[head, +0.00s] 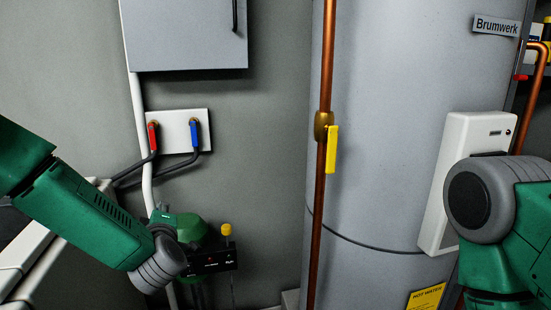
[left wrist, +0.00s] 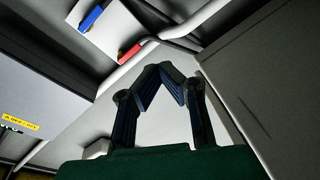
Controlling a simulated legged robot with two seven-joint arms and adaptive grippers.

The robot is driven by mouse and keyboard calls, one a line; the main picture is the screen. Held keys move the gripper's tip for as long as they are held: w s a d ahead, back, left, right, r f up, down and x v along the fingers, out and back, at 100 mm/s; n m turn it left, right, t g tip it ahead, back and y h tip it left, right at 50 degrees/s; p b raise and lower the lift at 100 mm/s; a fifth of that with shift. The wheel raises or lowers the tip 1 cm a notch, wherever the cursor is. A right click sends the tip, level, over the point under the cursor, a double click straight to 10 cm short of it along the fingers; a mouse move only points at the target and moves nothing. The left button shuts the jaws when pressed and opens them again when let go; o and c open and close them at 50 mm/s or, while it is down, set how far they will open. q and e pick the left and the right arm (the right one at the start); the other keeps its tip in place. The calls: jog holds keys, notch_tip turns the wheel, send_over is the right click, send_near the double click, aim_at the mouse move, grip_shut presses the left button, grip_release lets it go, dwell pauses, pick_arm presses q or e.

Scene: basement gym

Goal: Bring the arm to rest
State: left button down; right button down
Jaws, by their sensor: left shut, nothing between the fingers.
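My left arm comes in from the left in the head view, green with a grey wrist joint. The left gripper's fingers are hidden from the head view. In the left wrist view the left gripper (left wrist: 164,70) is shut, its dark fingertips meeting with nothing between them. My right arm shows at the right edge of the head view as a green link with a grey round joint. The right gripper is out of the picture.
A grey cabinet (head: 185,35) hangs above. A grey tank (head: 385,150) stands right, behind a copper pipe (head: 318,220) with a yellow lever (head: 332,150). A black box (head: 213,261) sits lower left.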

pick_arm(q)
jog(key=s+d+f+m+g+h, duration=0.25)
jog(key=s+f+m, duration=0.35)
jog(key=s+f, duration=0.45)
jog(key=s+d+f+m+g+h, duration=0.2)
jog(key=s+f+m+g+h, duration=0.25)
jog(key=s+f, duration=0.6)
jog(key=s+a+f+m+g, duration=0.1)
jog(key=s+f+m+g, duration=0.1)
jog(key=s, duration=0.6)
jog(key=s+a+f+m+g, duration=0.2)
jog(key=s+f+g, duration=0.1)
jog(key=s, duration=0.5)
jog(key=s+a+f+m+g+y, duration=0.1)
jog(key=s+a+f+m+g, duration=0.1)
jog(key=s, duration=0.5)
notch_tip(320, 180, down, 2)
jog(key=shift+s+a+f+m+g, duration=0.1)
jog(key=shift+s+a+m+g, duration=0.1)
jog(key=shift+s+m+g, duration=0.3)
jog(key=shift+w, duration=0.1)
